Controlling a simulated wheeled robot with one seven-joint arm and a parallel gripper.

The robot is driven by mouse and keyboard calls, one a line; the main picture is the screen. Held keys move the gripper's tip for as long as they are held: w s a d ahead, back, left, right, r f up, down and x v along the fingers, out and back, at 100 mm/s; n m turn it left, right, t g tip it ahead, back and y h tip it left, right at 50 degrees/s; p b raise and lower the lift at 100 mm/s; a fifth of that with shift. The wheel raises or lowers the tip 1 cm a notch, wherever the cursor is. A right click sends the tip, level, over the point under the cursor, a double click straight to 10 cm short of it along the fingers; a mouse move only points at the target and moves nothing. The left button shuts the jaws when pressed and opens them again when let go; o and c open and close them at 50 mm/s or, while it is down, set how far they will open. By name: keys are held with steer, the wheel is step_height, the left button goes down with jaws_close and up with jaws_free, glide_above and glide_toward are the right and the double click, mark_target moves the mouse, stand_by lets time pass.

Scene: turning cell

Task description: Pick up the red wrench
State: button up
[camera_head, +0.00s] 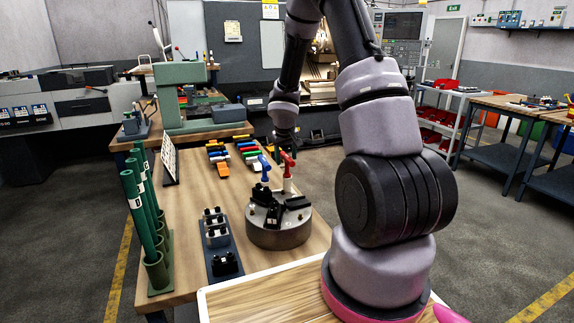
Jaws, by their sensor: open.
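A red wrench (287,161) with a T-shaped handle stands upright at the back of the round grey chuck (278,235) on the wooden bench. A similar blue wrench (264,167) stands just left of it. My arm reaches up and over, and my gripper (284,146) hangs pointing down right at the red wrench's handle. The gripper is small and dark here; its jaws are open. I cannot tell whether the fingers touch the handle or stand around it.
A row of dark jaw blocks (223,263) lies left of the chuck. Green tubes (140,215) stand at the bench's left edge. Several coloured pieces (217,157) lie behind the chuck, near a green press (180,85). Bare wood (190,215) shows between.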

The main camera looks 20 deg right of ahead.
steer(key=shift+w+d+f, duration=0.1)
steer(key=shift+w+f, duration=0.15)
steer(key=shift+f, duration=0.35)
jaws_close()
stand_by(1.0)
